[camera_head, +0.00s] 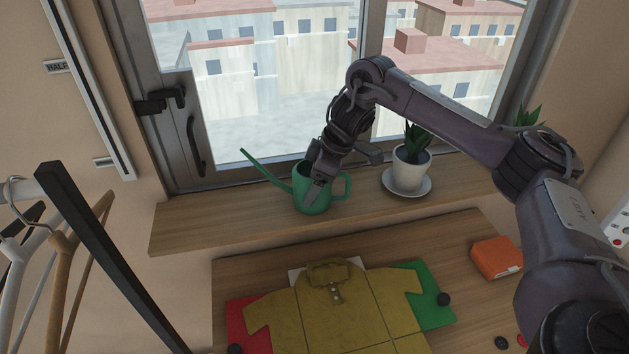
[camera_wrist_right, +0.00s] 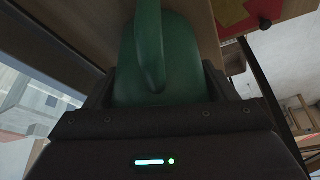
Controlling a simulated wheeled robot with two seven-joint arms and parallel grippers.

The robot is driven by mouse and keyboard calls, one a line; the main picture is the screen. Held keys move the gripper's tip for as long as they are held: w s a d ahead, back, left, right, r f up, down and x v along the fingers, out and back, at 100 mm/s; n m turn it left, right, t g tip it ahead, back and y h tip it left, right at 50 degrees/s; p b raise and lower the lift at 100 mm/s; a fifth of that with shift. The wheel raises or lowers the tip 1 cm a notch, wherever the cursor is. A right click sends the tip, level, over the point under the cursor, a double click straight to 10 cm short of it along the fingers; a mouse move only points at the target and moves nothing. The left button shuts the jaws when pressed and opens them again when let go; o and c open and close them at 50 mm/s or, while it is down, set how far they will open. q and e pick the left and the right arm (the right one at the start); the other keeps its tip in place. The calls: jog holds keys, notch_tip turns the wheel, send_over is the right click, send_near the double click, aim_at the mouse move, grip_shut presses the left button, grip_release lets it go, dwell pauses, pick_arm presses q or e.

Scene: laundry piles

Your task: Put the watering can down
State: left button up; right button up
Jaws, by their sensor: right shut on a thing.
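The green watering can (camera_head: 308,193) is at the wooden windowsill (camera_head: 230,226) in the head view, its long spout pointing up and left and its handle on the right. It looks upright, and its base appears to be on or just over the sill; I cannot tell which. My right gripper (camera_head: 314,186) reaches down to it from above and is shut on it. In the right wrist view the green can (camera_wrist_right: 165,55) fills the space between the fingers of my gripper (camera_wrist_right: 163,88). My left gripper is not in view.
A potted plant (camera_head: 408,174) on a white saucer (camera_head: 421,188) stands right of the can. Below the sill, a table (camera_head: 237,276) holds a mustard shirt (camera_head: 340,305) and an orange box (camera_head: 497,257). A clothes rack (camera_head: 100,255) stands at the left. The sill's left end is clear.

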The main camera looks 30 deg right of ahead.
jog(key=o, duration=1.2)
jog(key=shift+f, duration=0.1)
jog(key=shift+o, duration=0.2)
jog(key=shift+d+r, duration=0.15)
jog(key=shift+r, duration=0.35)
jog(key=p+v, duration=0.3)
jog(key=v, duration=0.8)
jog(key=shift+s+r, duration=0.1)
jog(key=shift+s, duration=0.05)
